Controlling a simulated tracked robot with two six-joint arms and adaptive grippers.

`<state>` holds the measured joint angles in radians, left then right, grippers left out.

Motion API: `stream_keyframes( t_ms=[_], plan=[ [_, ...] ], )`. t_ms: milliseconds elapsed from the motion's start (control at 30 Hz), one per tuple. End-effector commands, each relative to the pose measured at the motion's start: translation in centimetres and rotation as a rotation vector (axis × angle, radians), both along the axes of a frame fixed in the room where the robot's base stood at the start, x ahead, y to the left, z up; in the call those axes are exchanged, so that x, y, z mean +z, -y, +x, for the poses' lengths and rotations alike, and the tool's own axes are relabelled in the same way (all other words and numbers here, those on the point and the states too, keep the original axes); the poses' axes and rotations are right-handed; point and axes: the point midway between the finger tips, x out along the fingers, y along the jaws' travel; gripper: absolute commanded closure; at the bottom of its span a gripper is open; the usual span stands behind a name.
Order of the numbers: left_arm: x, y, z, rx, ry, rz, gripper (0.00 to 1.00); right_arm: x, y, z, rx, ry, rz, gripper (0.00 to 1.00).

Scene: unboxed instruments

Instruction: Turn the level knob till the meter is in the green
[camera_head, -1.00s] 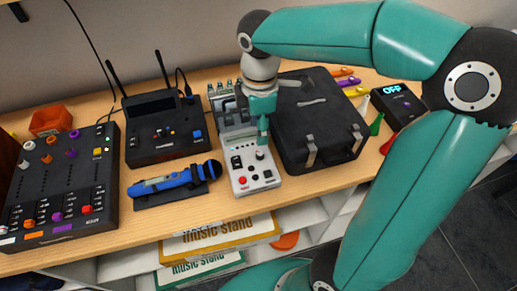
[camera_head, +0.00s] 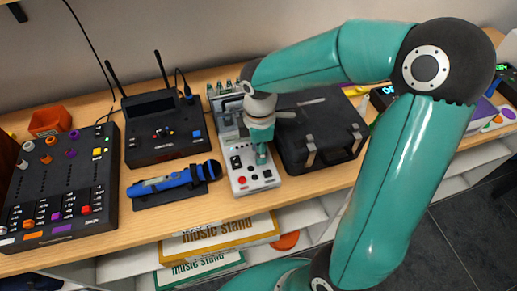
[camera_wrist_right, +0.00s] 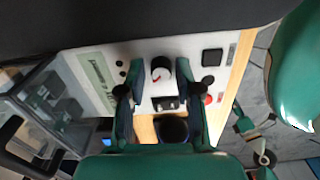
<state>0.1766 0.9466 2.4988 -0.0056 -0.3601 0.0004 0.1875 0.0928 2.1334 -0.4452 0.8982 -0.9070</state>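A pale grey instrument (camera_head: 240,184) stands on the bench, with a red button, black controls and a round knob on its front panel. My right gripper (camera_head: 261,156) is low over this panel and hides the knob in the head view. In the right wrist view its fingers (camera_wrist_right: 159,80) are apart, one on each side of the knob, with visible gaps. I cannot make out a meter needle or a green zone. My left gripper is not in view.
A black case (camera_head: 317,140) stands close to the right of the instrument. A blue microphone (camera_head: 175,181) on a stand lies left, with a black receiver (camera_head: 162,130) behind it and a mixer (camera_head: 62,190) at far left. The bench's front edge is near.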

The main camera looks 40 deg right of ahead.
Motion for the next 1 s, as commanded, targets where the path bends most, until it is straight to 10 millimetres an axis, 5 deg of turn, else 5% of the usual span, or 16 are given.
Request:
stream_keyframes(
  t_ms=[167, 1000],
  plan=[
    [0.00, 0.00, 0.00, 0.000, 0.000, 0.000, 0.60, 0.04, 0.02, 0.02, 0.000, 0.001, -0.001, 1.00],
    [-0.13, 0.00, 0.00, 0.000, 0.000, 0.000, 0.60, 0.13, 0.13, 0.16, -0.024, 0.008, -0.001, 1.00]
  ],
)
